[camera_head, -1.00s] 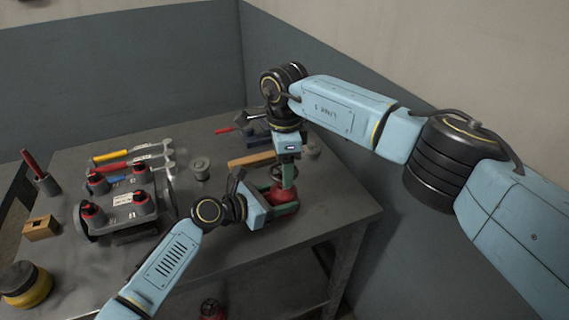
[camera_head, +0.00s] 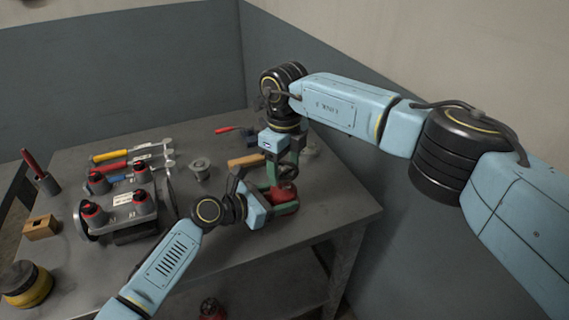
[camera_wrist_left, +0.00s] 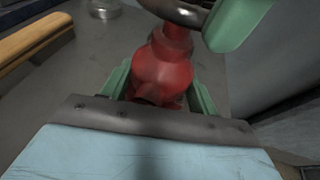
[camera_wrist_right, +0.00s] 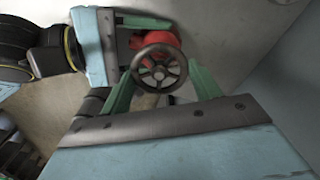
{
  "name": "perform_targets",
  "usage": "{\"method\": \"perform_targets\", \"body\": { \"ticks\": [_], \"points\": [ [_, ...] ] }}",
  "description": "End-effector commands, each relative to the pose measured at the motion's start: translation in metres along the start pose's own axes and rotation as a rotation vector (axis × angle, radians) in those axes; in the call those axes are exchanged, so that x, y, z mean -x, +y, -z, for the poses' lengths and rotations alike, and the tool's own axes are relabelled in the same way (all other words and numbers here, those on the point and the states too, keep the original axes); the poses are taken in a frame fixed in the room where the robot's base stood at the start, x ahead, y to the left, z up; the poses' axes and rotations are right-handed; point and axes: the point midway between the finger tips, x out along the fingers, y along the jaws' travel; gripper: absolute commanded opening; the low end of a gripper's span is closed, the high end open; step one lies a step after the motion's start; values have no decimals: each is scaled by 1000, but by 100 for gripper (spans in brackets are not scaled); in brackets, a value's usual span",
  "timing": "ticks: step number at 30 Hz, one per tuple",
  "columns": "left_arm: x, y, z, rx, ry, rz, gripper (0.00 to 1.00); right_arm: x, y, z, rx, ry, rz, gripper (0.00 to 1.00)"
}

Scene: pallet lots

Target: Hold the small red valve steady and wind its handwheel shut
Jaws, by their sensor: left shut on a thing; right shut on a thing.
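The small red valve (camera_head: 283,193) stands near the right front edge of the grey workbench. Its red body (camera_wrist_left: 163,68) fills the middle of the left wrist view. My left gripper (camera_head: 280,205) is shut on the valve body from the left, one green finger on each side. My right gripper (camera_wrist_right: 160,84) comes down from above and is shut on the dark spoked handwheel (camera_wrist_right: 159,68), with its green fingers at opposite sides of the rim.
A grey fixture with red-topped posts (camera_head: 122,205) stands left of my left arm. A small metal cylinder (camera_head: 200,168) and a wooden-handled tool (camera_head: 247,160) lie behind the valve. A wooden block (camera_head: 40,228) and yellow-black roll (camera_head: 25,284) are far left.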

Motion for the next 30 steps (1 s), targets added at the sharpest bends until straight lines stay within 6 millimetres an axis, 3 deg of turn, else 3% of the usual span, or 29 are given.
{"method": "perform_targets", "body": {
  "ticks": [30],
  "points": [
    [0, 1, 0, 0, 0, -2, 47, 2, 2, -2, -966, -2, -1, 39]
  ]
}}
